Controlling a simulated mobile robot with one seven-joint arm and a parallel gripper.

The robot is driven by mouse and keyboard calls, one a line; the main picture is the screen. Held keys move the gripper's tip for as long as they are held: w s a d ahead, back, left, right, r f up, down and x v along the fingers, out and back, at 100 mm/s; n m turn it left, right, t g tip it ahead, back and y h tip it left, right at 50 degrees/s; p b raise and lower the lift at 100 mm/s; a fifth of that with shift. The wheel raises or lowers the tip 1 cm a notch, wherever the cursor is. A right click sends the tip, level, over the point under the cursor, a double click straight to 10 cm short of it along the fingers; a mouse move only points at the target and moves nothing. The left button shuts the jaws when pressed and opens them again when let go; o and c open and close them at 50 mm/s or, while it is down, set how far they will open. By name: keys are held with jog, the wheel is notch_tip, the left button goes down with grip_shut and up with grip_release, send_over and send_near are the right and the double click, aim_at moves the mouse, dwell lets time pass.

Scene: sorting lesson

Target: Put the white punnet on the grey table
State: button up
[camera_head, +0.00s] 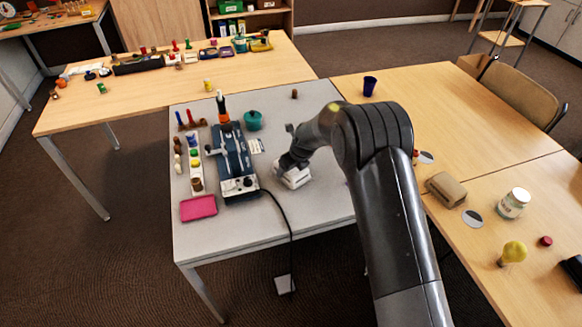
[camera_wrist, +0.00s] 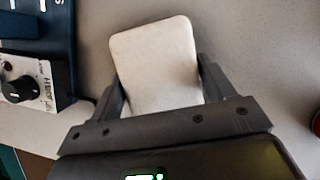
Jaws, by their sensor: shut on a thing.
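The white punnet (camera_head: 294,178) is at the end of my arm over the grey table (camera_head: 256,230), to the right of the blue machine. In the wrist view the punnet (camera_wrist: 155,65) is a pale, rounded rectangle between the two fingers. My gripper (camera_wrist: 158,85) is shut on it, one finger on each side. In the head view my gripper (camera_head: 290,164) is partly hidden by my own arm. The punnet is low at the table top; I cannot tell whether its base touches it.
A blue machine (camera_head: 232,160) with a black cable stands left of the punnet. A pink tray (camera_head: 198,207), a teal pot (camera_head: 253,120) and several small pegs are also on the grey table. The table's front right is clear. Wooden tables adjoin behind and right.

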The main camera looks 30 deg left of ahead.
jog(key=shift+f, duration=0.2)
jog(key=o, duration=1)
jog(key=shift+c, duration=0.2)
jog(key=v, duration=1.2)
jog(key=shift+d+r, duration=0.1)
jog(key=shift+d, duration=0.05)
